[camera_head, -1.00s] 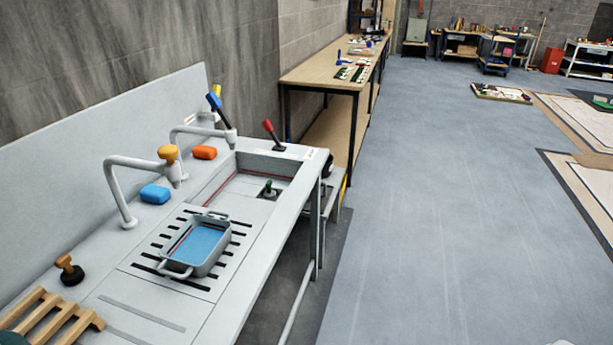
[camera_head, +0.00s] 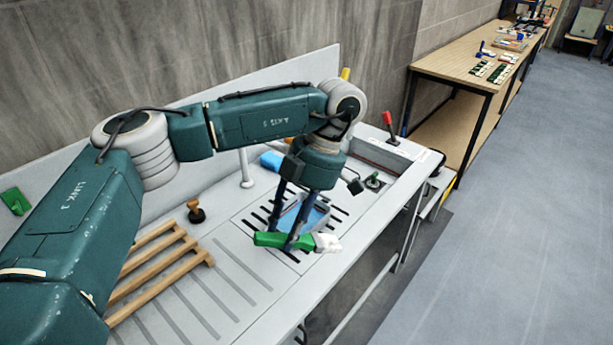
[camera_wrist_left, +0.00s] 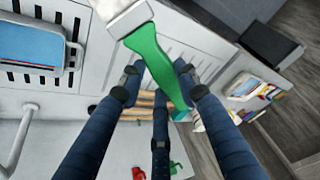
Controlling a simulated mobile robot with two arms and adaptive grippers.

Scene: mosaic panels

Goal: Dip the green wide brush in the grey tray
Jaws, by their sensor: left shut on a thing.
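My left gripper (camera_head: 290,244) is shut on the handle of the green wide brush (camera_head: 268,239). The brush lies roughly level, with its pale bristle end pointing right in the head view. The grey tray (camera_head: 321,226) holds blue liquid and sits on the slotted drainboard, partly hidden behind my gripper. In the left wrist view, the green handle (camera_wrist_left: 150,58) crosses between the fingers, and the bristle end runs off the top. The tray (camera_wrist_left: 68,62) shows there at upper left, apart from the brush. My right gripper is not in view.
A wooden rack (camera_head: 160,262) and a wooden-handled stopper (camera_head: 195,212) lie left of the drainboard. A tap (camera_head: 245,170) and a blue sponge (camera_head: 270,160) stand behind.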

